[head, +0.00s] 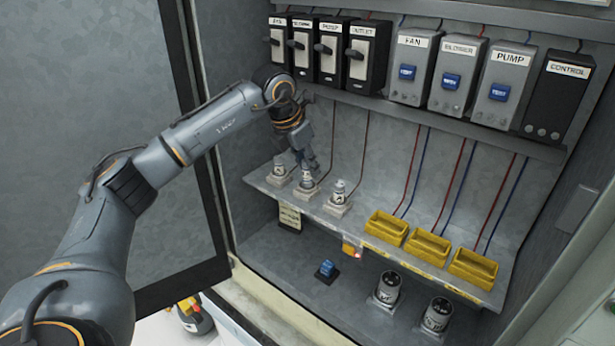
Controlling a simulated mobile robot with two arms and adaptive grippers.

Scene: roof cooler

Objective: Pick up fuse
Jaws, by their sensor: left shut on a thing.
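My left gripper (306,166) points down at the shelf (365,208) inside the open cabinet. It is shut on the middle one of three small fuses (307,181), which stands upright at its pale base on the shelf. The gripper hides the top of this fuse. Another fuse (279,168) stands just to the left, and a third fuse (339,194) stands to the right, apart from the gripper. My right gripper is not in view.
Three yellow bins (427,246) sit on the shelf's right part. Below are a blue-topped block (326,270) and two cylinders (388,288) (436,315). Switches (330,50) and labelled boxes (456,75) line the top, with wires hanging behind. The cabinet door (110,140) stands open at left.

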